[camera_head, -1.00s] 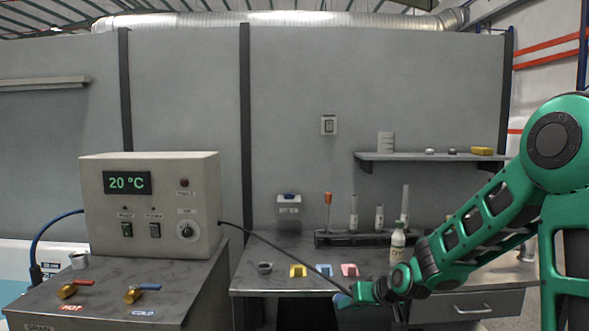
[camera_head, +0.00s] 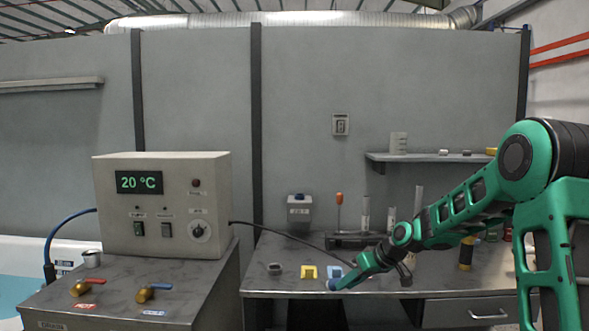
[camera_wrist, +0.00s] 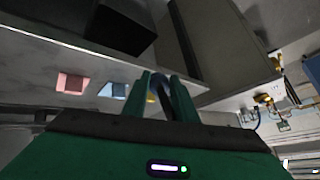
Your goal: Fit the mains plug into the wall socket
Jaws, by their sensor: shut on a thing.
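A black cable (camera_head: 274,229) runs from the grey control box to my gripper (camera_head: 344,281). My gripper is low over the front of the bench and shut on what appears to be the mains plug, with a small blue end (camera_head: 332,285) showing. In the wrist view a dark, bluish curved piece (camera_wrist: 155,86) sits between the fingers (camera_wrist: 160,95); most of the plug is hidden.
The control box (camera_head: 160,207) stands to the left. A shelf (camera_head: 415,158) is at right. The wall around the socket is clear.

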